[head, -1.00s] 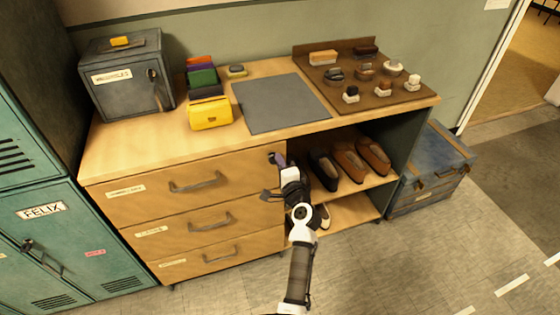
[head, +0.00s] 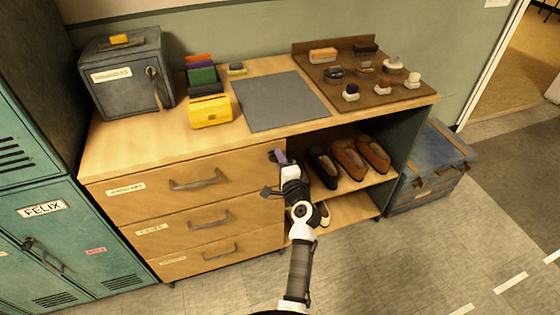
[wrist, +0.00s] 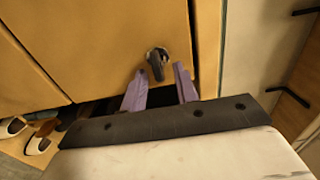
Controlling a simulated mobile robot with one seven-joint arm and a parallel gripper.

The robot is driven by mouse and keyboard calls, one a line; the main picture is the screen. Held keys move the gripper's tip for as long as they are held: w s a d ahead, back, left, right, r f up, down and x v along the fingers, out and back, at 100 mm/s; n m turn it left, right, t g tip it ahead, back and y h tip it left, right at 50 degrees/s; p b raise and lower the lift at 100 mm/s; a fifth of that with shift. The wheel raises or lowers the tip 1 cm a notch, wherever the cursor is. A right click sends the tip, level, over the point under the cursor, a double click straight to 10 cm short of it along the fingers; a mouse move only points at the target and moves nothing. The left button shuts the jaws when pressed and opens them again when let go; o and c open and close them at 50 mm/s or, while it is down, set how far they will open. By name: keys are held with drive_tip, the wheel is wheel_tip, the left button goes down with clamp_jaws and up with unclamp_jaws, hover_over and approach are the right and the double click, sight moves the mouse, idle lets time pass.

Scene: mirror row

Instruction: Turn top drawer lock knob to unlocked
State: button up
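The top drawer (head: 228,178) is closed, with a grey bar handle (head: 198,181) on its front. Its lock knob (head: 272,156) is a small dark piece at the drawer's upper right corner. In the wrist view the knob (wrist: 156,62) is a dark lever on a pale round base, pointing mostly downward with a slight tilt. My gripper (wrist: 160,70) has its two purple fingers apart, one on each side of the knob's lower end. I cannot tell whether either finger touches it. In the head view my gripper (head: 280,156) is right at the knob.
Two more drawers lie below. Shoes (head: 350,162) stand on the open shelf to the right. The benchtop above holds a yellow box (head: 210,112), a grey mat (head: 280,101) and a brown tray (head: 405,97). A grey lockbox (head: 127,78) stands at the left.

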drive_tip(key=b+v, duration=0.3)
drive_tip(key=v, duration=1)
drive_tip(key=shift+s+b, duration=0.35)
drive_tip(key=shift+d+r, duration=0.1)
